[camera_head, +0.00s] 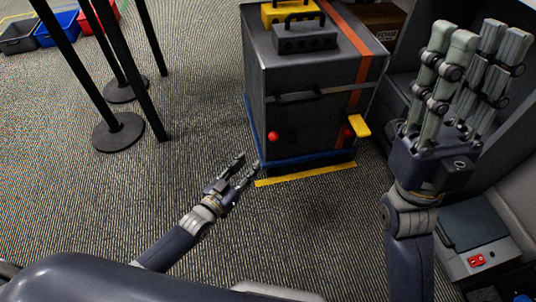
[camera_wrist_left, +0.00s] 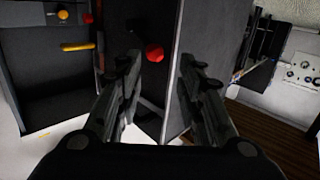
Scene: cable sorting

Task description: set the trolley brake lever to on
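The trolley (camera_head: 300,120) is a dark grey box on a blue base, with an orange stripe down its top and side. A red ball knob (camera_head: 273,136) is low on its front left; a second red knob (camera_head: 348,132) is at the front right, by a yellow handle (camera_head: 360,125). I cannot tell which is the brake lever or its setting. My left gripper (camera_head: 248,162) is open and empty, low before the trolley's left corner. In the left wrist view a red knob (camera_wrist_left: 154,53) appears ahead between its fingers, apart from them. My right gripper (camera_head: 479,40) is open and empty, raised at the right.
Black posts on round bases (camera_head: 118,132) stand at the left. Grey, blue and red bins (camera_head: 58,32) are at the far left. A yellow floor line (camera_head: 305,174) runs before the trolley. A grey box with a red switch (camera_head: 477,260) is at the lower right. Carpet is clear between posts and trolley.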

